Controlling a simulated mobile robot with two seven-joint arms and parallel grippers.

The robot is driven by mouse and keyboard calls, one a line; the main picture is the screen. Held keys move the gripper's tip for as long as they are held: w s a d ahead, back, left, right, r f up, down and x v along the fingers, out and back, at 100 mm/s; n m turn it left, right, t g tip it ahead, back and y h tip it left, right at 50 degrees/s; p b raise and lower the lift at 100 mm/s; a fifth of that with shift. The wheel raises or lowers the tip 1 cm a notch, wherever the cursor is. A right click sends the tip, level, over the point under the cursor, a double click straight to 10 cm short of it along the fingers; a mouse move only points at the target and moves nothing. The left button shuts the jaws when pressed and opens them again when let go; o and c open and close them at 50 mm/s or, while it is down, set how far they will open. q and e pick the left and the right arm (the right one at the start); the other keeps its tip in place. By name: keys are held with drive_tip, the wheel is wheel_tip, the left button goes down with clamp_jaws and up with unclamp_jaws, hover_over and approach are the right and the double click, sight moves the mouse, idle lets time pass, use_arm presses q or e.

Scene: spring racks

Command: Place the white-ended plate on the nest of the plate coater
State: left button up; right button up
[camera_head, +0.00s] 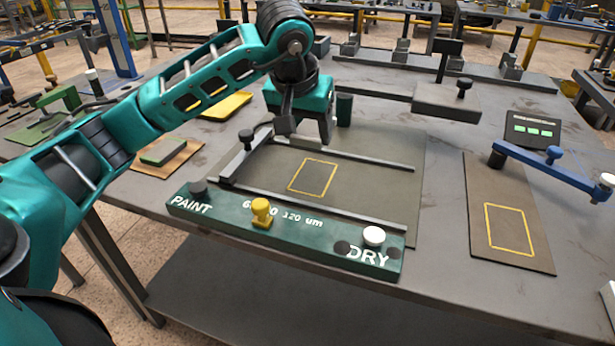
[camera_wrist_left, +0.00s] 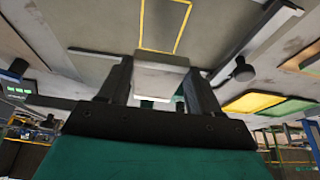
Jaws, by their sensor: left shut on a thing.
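The plate coater has a green front panel (camera_head: 285,232) marked PAINT and DRY, with a yellow knob and a white button. Behind the panel is a grey bed with two dark rails. The nest, a bare yellow-outlined rectangle (camera_head: 313,178), lies between the rails; part of its outline shows in the left wrist view (camera_wrist_left: 163,27). My left gripper (camera_head: 305,134) hangs above the bed, behind the nest in the head view. In the left wrist view, its fingers (camera_wrist_left: 160,78) are shut on a pale whitish plate end (camera_wrist_left: 160,62). The rest of the plate is hidden. My right gripper is out of view.
A brown mat (camera_head: 480,200) with another yellow outline lies at right, beside a blue lever (camera_head: 555,168). A small screen (camera_head: 533,130) stands behind it. A dark cylinder (camera_head: 344,110) is close to my gripper. At left are a yellow tray (camera_head: 225,106) and a brown board (camera_head: 180,167).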

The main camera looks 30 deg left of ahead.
sight(305, 145)
use_arm(q)
wheel_tip(305, 145, down, 5)
drive_tip(key=shift+f, duration=0.1)
drive_tip(key=shift+f+b, duration=0.3)
drive_tip(key=shift+f, duration=0.2)
drive_tip(key=shift+w+f, duration=0.1)
drive_tip(key=shift+f, duration=1.75)
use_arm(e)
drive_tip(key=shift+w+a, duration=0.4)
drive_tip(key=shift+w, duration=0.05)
use_arm(q)
drive_tip(key=shift+f+b, duration=0.1)
drive_tip(key=shift+b, duration=0.25)
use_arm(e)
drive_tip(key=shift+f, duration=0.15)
use_arm(q)
drive_tip(key=o, duration=1.2)
drive_tip(key=shift+f, duration=0.1)
